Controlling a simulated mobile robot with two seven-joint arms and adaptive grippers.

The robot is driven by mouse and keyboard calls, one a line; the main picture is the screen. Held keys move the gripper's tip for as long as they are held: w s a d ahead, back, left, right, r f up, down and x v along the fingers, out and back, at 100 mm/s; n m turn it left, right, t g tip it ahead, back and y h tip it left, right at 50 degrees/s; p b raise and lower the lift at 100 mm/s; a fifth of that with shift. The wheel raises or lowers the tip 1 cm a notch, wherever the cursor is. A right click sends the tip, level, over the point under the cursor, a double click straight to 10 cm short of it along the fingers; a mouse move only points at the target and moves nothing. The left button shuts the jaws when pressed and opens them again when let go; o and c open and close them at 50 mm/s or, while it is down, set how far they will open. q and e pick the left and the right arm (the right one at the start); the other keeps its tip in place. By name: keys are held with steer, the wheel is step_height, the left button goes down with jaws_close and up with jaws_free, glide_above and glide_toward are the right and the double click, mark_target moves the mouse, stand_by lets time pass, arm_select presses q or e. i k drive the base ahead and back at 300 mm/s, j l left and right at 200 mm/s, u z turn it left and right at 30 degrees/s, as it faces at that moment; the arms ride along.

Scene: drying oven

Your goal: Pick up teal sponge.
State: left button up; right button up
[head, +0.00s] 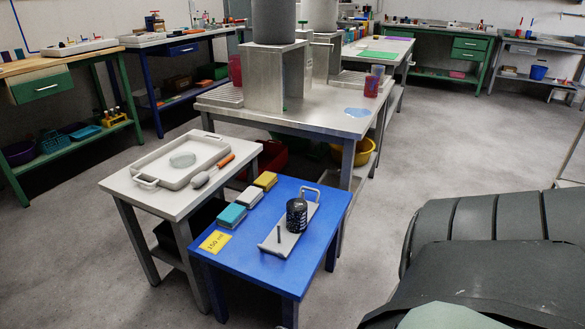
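The teal sponge (231,215) is a small block lying flat on the left part of the blue table (327,213), near its left edge. It is the nearest in a row of 3 similar blocks. A whitish-grey one (250,197) lies just behind it and a yellow one (265,181) lies behind that. Nothing covers the teal sponge in this view. Neither of my grippers shows in the head view.
A yellow label (214,242) marked 150 lies on the blue table before the sponge. A grey tray (281,243) holding a dark mesh cup (297,215) stands to its right. A pale table (121,184) with a white tray (203,147) adjoins at left. Open floor lies in front.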

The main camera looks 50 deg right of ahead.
mark_target(229, 218)
steer(key=i+z, duration=0.1)
steer(key=z, duration=0.3)
steer(key=i+j+z, duration=0.1)
steer(key=z, duration=0.3)
steer(key=j+z, duration=0.15)
steer(key=z, duration=0.3)
steer(key=i+j+z, duration=0.15)
steer(key=z, duration=0.25)
